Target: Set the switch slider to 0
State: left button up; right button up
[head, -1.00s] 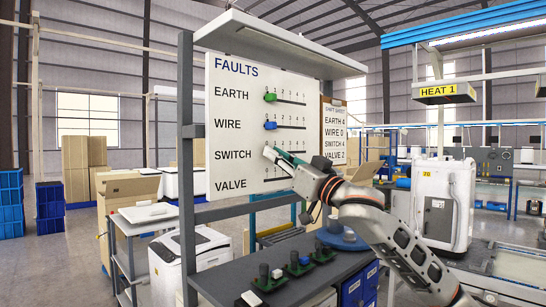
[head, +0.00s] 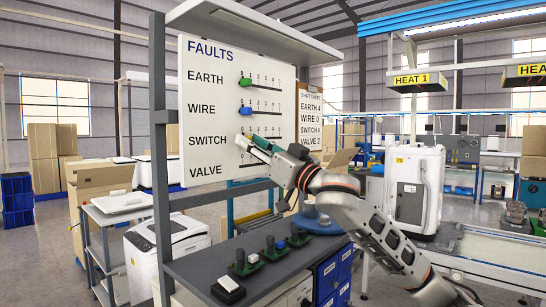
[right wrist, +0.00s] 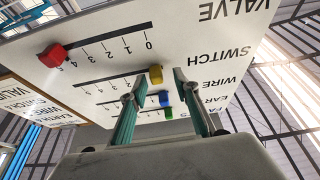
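The fault board (head: 215,115) faces me with its rows EARTH, WIRE, SWITCH and VALVE. In the right wrist view it appears upside down. There, the yellow switch slider (right wrist: 155,75) sits at the right-hand end of its scale, the same end as the 0 in the VALVE row. My right gripper (right wrist: 162,84) is open, its fingertips either side of the yellow slider in the picture; contact cannot be told. In the head view my right gripper (head: 248,144) is at the left end of the SWITCH row and hides that slider. My left gripper is not in view.
The green earth slider (head: 245,83) and blue wire slider (head: 245,112) are close above the right gripper. The red valve slider (right wrist: 53,55) is at its scale's high end. A note sheet (head: 311,115) hangs right of the board. A dark bench (head: 205,268) stands below.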

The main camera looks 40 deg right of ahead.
jog(key=a+v, duration=0.1)
jog(key=v, duration=1)
jog(key=shift+d, duration=0.4)
dwell(0.3)
